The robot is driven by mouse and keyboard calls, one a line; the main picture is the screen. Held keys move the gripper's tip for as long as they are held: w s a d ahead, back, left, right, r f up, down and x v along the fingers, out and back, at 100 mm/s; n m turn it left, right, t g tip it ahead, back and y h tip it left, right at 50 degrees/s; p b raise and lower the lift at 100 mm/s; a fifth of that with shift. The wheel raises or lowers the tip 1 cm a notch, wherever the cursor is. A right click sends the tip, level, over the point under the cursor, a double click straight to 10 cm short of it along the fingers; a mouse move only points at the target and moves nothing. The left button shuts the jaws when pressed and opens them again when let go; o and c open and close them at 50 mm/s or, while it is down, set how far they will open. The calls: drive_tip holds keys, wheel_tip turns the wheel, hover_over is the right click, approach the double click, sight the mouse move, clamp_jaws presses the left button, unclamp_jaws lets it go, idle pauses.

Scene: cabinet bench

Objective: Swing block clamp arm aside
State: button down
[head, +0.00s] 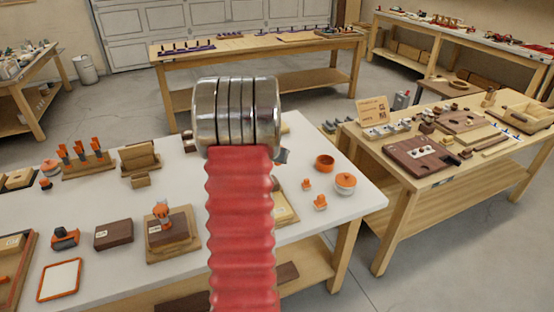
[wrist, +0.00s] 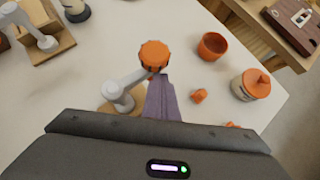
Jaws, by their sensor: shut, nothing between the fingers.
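In the wrist view a clamp arm (wrist: 137,78) runs from a pale grey post (wrist: 119,98) on a wooden base to an orange round knob (wrist: 154,54). My gripper (wrist: 160,82) is shut and empty, its purple-grey fingers just beside the arm, below the knob. I cannot tell whether they touch. In the head view my red arm hides most of this fixture; part of its wooden base (head: 287,206) shows.
Right of the fixture are an orange cup (wrist: 212,46), a lidded jar (wrist: 250,86) and a small orange piece (wrist: 198,96). Left on the white table, an orange-topped dark block (head: 166,228) sits on a wooden base. The table's right edge is close behind the jar.

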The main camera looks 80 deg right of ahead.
drive_tip(key=shift+s, duration=0.1)
drive_tip(key=s+a+r, duration=0.6)
drive_tip(key=a+r, duration=0.1)
drive_tip(key=a, duration=0.1)
drive_tip(key=shift+s+a, duration=0.3)
drive_tip(key=shift+a, duration=0.1)
idle(0.4)
idle(0.7)
